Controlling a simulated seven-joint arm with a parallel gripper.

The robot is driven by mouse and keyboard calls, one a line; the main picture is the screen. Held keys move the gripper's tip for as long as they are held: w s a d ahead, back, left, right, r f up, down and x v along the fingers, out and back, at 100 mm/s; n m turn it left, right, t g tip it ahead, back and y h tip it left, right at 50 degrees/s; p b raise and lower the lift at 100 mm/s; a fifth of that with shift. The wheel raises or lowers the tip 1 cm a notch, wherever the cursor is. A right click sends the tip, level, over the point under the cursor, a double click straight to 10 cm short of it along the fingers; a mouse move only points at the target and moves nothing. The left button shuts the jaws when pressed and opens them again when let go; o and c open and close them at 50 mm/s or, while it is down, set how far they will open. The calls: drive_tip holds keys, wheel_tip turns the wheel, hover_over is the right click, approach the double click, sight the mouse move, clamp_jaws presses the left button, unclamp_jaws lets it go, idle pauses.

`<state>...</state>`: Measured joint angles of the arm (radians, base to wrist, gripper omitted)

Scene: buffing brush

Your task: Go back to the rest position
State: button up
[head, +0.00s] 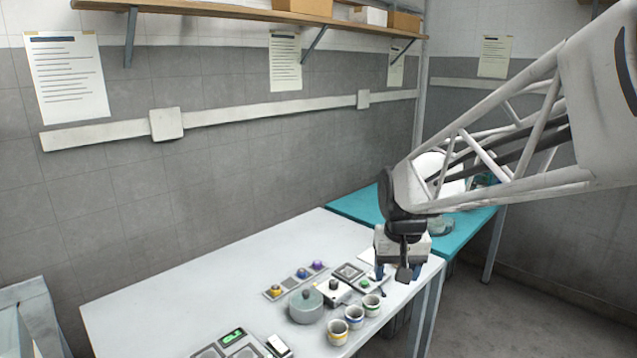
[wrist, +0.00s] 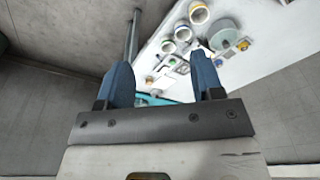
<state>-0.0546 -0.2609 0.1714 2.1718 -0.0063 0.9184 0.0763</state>
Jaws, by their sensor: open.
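My gripper (head: 392,272) hangs over the right end of the white table (head: 180,272), pointing down. In the wrist view my gripper (wrist: 165,80) shows two blue fingers apart with nothing between them. The table's items lie past the fingertips in that view. In the head view a grey round lidded pot (head: 306,307) stands on the table. Three small cups stand to its right: one yellow-banded in front (head: 337,332), one in the middle (head: 354,317) and one green-banded behind (head: 371,305). A buffing brush cannot be made out for certain.
A strip with coloured knobs (head: 296,280) lies behind the pot, and a white box with a dark knob (head: 334,291) beside it. A device with a green display (head: 232,337) lies at the front. A teal table (head: 352,205) adjoins behind. The white table's left part is clear.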

drive_tip(key=s+d+f+t, duration=0.1)
drive_tip(key=s+d, duration=0.2)
drive_tip(key=s, duration=1.9)
drive_tip(key=shift+s+f, duration=0.2)
drive_tip(key=shift+s, duration=0.2)
